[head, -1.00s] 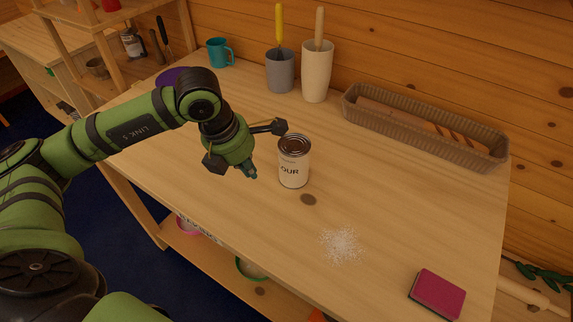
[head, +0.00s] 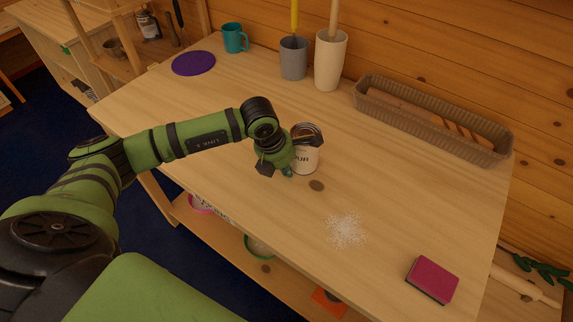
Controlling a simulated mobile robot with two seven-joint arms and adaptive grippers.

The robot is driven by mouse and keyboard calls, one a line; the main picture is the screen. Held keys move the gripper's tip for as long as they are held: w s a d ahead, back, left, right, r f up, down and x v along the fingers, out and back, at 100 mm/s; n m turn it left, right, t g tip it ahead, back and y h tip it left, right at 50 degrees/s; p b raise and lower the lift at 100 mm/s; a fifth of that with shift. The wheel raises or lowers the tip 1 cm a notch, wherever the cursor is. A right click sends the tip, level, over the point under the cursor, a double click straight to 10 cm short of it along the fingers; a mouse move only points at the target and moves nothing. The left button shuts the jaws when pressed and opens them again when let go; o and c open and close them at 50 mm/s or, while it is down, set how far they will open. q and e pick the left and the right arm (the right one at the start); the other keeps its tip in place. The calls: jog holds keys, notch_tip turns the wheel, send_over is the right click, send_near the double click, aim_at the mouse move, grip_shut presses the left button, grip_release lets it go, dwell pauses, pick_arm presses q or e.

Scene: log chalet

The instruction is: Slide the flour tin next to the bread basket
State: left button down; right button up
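The flour tin (head: 309,159) is a pale can with dark lettering, upright on the wooden table near its middle. My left gripper (head: 289,155) is open at the tin's left side, with its two fingers spread. It hides the tin's left part, and one finger crosses in front of the tin's upper part. I cannot tell whether they touch. The bread basket (head: 480,151) is a long brown wicker tray with bread inside, at the back right by the wall, apart from the tin. My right gripper is not in view.
A grey crock (head: 294,60) and a cream crock (head: 330,62) stand behind the tin, left of the basket. Spilled flour (head: 346,229) and a pink sponge (head: 432,279) lie nearer the front right. The table between tin and basket is clear.

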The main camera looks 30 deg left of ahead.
aim_at(343, 145)
pick_arm(q)
jog(key=shift+w+d+f+b, duration=0.1)
jog(key=shift+w+d+b, duration=0.15)
jog(key=shift+b, duration=0.15)
jog(key=w+d+b, duration=0.2)
jog(key=w+b, duration=0.2)
jog(key=w, duration=0.1)
jog(key=w+d+b, duration=0.3)
jog(key=w+b, duration=0.1)
jog(key=w, duration=0.1)
jog(key=w+d+b, duration=0.3)
jog(key=w+b, duration=0.1)
jog(key=w, duration=0.2)
jog(key=shift+d, duration=0.25)
jog(key=shift+w+d+b, duration=0.45)
jog(key=shift+w+b, duration=0.2)
jog(key=shift+w, duration=0.05)
jog(key=shift+w+r, duration=0.1)
jog(key=shift+r, duration=0.1)
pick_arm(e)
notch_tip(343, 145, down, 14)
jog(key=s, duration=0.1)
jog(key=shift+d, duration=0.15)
pick_arm(q)
jog(key=shift+a, duration=0.1)
